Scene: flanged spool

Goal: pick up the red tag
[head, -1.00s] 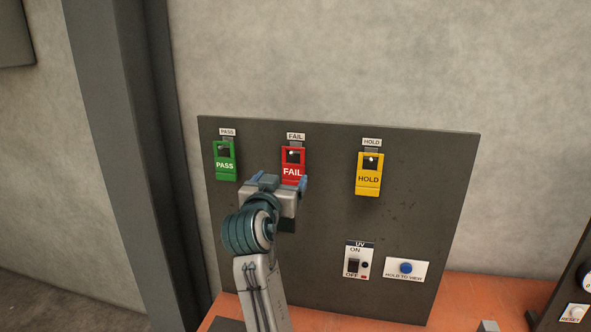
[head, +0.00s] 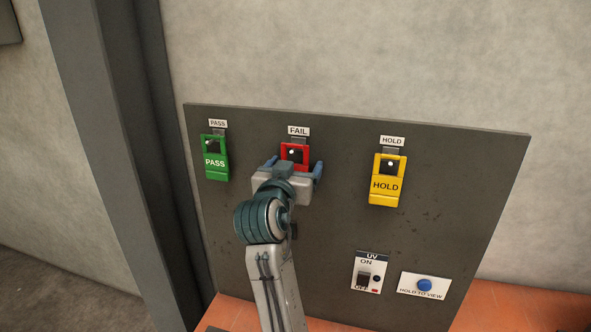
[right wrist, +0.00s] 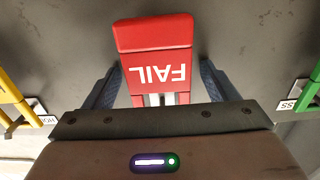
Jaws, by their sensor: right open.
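The red FAIL tag (head: 294,152) hangs on a hook on the dark panel, under a white FAIL label. Its lower part is hidden behind my right gripper (head: 295,170) in the head view. In the right wrist view the red tag (right wrist: 155,62) appears upside down, between the two blue-grey fingers of my right gripper (right wrist: 158,88). The fingers are spread, one on each side of the tag, with gaps to it. My left gripper is not in view.
A green PASS tag (head: 215,160) hangs to the left and a yellow HOLD tag (head: 386,182) to the right. A UV switch (head: 367,273) and a blue button (head: 424,285) are lower right on the panel (head: 450,170). An orange table (head: 500,308) lies below.

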